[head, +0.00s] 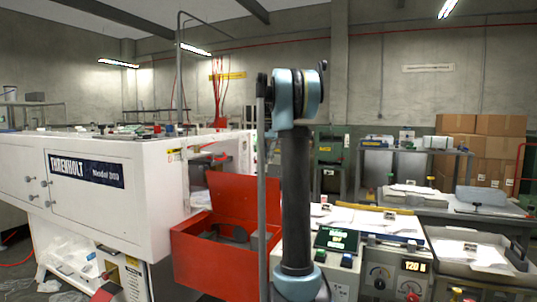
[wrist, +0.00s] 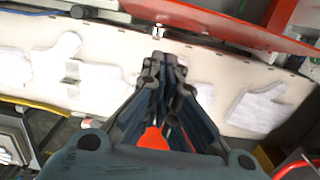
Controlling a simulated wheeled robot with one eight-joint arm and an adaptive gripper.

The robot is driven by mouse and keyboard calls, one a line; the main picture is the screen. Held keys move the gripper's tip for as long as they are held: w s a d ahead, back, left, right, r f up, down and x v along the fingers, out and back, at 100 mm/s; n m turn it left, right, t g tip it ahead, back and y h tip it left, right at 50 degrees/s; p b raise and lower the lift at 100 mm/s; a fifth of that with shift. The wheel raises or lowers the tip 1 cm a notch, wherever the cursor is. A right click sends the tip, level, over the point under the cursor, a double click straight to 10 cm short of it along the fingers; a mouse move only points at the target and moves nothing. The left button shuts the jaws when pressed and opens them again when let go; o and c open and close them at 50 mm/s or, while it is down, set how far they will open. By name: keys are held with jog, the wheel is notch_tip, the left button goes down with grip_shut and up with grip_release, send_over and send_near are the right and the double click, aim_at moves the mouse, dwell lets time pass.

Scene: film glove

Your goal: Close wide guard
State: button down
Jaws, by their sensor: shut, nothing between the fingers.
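A red hinged panel, which looks like the guard, stands raised over a red box (head: 205,255) in the head view. Its upright red face (head: 243,195) leans back behind the box opening, and its right part is hidden by my arm. In the wrist view a wide red panel (wrist: 225,28) crosses the top of the picture; I cannot tell whether it is the same one. My gripper (wrist: 165,62) is shut and empty, in front of a cream belt (wrist: 120,55) with the red panel's edge beyond its tips. My gripper is not visible in the head view.
White gloves (wrist: 255,108) lie flat along the belt. A white machine (head: 110,185) stands left of the red box. A control console (head: 395,270) and a table with papers (head: 470,250) are at right. Cardboard boxes (head: 480,140) are stacked at the back.

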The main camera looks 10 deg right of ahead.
jog(key=s+a+f, duration=0.2)
jog(key=s+f, duration=0.1)
jog(key=f, duration=0.1)
jog(key=shift+s+a+f, duration=0.2)
jog(key=shift+a, duration=0.05)
jog(key=shift+s, duration=0.1)
dwell(0.4)
